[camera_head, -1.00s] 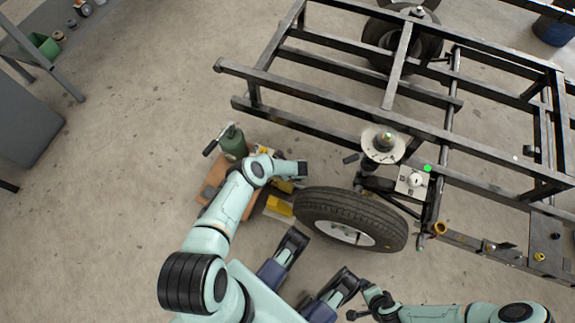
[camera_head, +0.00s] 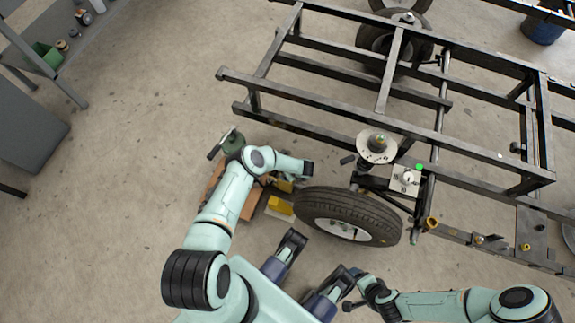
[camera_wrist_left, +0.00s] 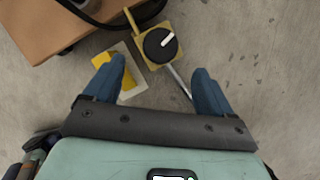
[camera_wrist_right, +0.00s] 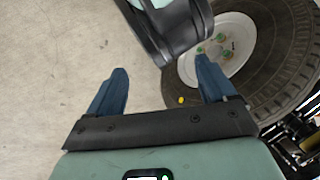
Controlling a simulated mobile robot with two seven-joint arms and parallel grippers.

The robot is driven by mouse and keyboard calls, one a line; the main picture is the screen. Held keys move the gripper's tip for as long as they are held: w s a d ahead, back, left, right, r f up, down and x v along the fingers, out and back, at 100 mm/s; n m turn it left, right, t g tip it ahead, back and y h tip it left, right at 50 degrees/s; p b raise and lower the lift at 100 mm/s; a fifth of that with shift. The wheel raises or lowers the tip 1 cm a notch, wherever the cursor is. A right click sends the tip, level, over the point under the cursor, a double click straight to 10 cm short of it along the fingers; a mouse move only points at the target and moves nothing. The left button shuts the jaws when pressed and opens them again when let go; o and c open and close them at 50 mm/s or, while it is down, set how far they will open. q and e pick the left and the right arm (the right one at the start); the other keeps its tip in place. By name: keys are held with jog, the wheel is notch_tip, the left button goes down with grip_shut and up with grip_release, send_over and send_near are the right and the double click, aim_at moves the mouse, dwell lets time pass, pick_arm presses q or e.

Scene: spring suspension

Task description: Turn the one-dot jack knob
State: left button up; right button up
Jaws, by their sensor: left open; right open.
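In the left wrist view, a black round knob (camera_wrist_left: 160,45) with a white pointer sits on a yellow jack box (camera_wrist_left: 149,28). No dot marking is readable on it. My left gripper (camera_wrist_left: 160,70) is open and empty, its blue fingers apart below the knob, one to each side in the picture. In the head view, yellow jack parts (camera_head: 279,206) show beside the tyre, partly hidden by my left arm. My right gripper (camera_wrist_right: 162,70) is open and empty over the floor near the wheel.
A tyre (camera_head: 347,217) stands right of the jack parts, under a black steel frame (camera_head: 330,95). A brown board (camera_wrist_left: 55,25) and a white-and-yellow card (camera_wrist_left: 118,80) lie near the knob.

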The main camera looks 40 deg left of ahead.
pick_arm(q)
jog(key=p+v, duration=0.1)
jog(key=v, duration=0.3)
pick_arm(e)
jog(key=shift+g+y, duration=0.3)
jog(key=shift+g, duration=0.2)
jog(key=s, duration=0.1)
jog(key=s+a+r, duration=0.1)
jog(key=s+r, duration=0.1)
jog(key=shift+s+a+r, duration=0.1)
jog(key=shift+a+r, duration=0.1)
jog(key=shift+a, duration=0.05)
